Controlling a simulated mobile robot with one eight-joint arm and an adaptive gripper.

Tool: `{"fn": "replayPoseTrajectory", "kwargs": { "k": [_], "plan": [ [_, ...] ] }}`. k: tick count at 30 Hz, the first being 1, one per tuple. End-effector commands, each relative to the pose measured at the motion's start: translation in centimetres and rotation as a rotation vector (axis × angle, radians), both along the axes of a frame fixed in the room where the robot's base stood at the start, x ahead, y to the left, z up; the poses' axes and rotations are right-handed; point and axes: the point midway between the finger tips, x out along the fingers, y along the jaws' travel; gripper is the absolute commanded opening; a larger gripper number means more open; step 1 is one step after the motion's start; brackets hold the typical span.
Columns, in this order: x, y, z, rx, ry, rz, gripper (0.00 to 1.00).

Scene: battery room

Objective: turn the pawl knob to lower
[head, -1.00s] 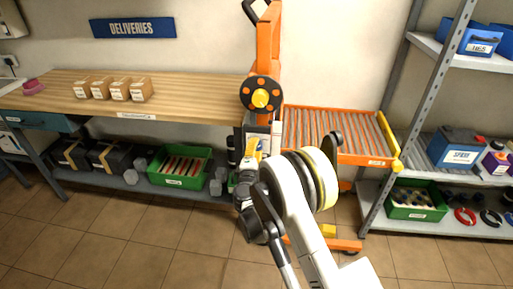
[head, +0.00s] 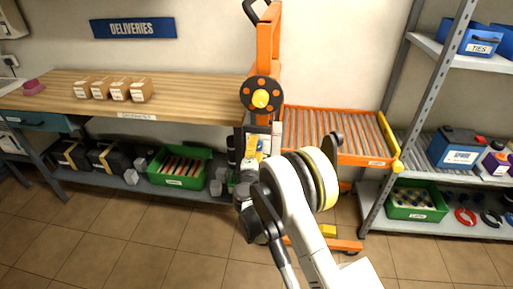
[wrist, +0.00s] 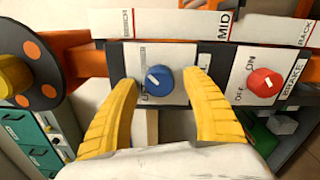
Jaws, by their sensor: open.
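The blue pawl knob (wrist: 160,79) sits on a pale label plate in the wrist view, its white mark on the left part of its face. The lettering beside it is partly covered by my fingers. My gripper (wrist: 158,84) is open, with one yellow finger on each side of the knob. Its tips are close to the knob; I cannot tell whether they touch it. In the head view my gripper (head: 252,148) is in front of the orange lift's mast (head: 267,50), and my arm hides the knob there.
A red brake knob (wrist: 265,83) marked OFF and ON is right of the right finger. A dark handwheel (wrist: 30,75) with orange spots is at the left. A wooden bench (head: 190,95) and an orange roller deck (head: 340,135) flank the mast.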

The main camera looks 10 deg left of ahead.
Motion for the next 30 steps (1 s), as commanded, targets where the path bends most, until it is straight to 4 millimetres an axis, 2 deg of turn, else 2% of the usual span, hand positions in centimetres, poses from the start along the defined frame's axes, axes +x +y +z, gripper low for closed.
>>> {"fn": "replayPoseTrajectory", "kwargs": {
  "k": [4, 12, 15, 30],
  "plan": [
    [-1.5, 0.0, 0.0, 0.000, 0.000, 0.002, 0.57],
    [-6.1, -0.1, 0.0, 0.000, 0.000, 0.002, 0.57],
    [-7.0, -0.2, 0.0, 0.000, 0.000, 0.001, 0.57],
    [-7.4, -0.3, 0.0, 0.001, 0.000, 0.000, 0.57]
  ]
}}
